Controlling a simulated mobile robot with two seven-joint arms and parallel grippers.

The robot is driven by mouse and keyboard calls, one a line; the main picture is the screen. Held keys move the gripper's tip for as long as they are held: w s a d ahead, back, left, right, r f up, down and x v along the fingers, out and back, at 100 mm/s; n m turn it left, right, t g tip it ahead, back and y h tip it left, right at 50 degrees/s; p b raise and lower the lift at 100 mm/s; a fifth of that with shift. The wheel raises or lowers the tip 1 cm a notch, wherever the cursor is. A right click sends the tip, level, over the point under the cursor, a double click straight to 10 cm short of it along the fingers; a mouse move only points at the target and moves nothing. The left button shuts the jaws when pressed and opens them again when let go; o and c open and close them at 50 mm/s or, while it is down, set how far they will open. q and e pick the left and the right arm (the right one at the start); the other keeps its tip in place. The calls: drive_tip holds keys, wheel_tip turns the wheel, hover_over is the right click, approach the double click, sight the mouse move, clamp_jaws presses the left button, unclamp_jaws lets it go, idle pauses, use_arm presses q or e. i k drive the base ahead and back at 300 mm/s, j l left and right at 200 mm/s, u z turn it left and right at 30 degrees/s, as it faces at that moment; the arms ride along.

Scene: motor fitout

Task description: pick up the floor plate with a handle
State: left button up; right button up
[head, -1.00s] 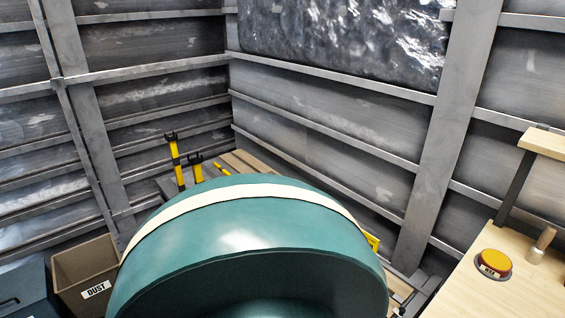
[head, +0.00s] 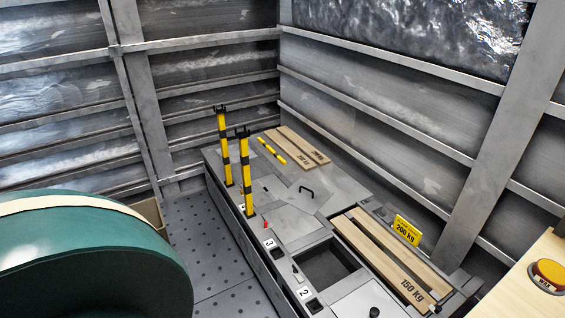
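A grey floor plate (head: 288,203) with a black bow-shaped handle (head: 308,190) lies in the raised grey floor, right of the yellow-and-black posts. It looks flat, and its exact edges are hard to tell from the panels around it. Neither of my grippers is in the head view, so their state does not show.
Two yellow-and-black posts (head: 224,150) (head: 244,175) stand upright left of the plate. A dark open recess (head: 326,266) lies in front of it. Wooden planks (head: 385,262) marked 150 kg and a yellow 200 kg sign (head: 407,230) are at right.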

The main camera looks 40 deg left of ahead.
sight(307, 197)
drive_tip(key=u, duration=1.15)
drive_tip(key=i+j+z, duration=0.15)
drive_tip(key=z, duration=1.2)
drive_tip(key=j+z, duration=0.45)
drive_tip(key=k+j+z, duration=0.1)
drive_tip(key=j+z, duration=0.3)
drive_tip(key=k+j+z, duration=0.15)
drive_tip(key=j, duration=0.25)
drive_tip(key=j+z, duration=0.15)
drive_tip(key=j, duration=0.2)
drive_tip(key=k+j+z, duration=0.15)
drive_tip(key=j, duration=0.2)
drive_tip(key=k+j, duration=0.15)
drive_tip(key=j, duration=0.2)
drive_tip(key=k+j, duration=0.1)
drive_tip(key=j, duration=0.2)
drive_tip(key=k+j+z, duration=0.1)
drive_tip(key=j, duration=1.35)
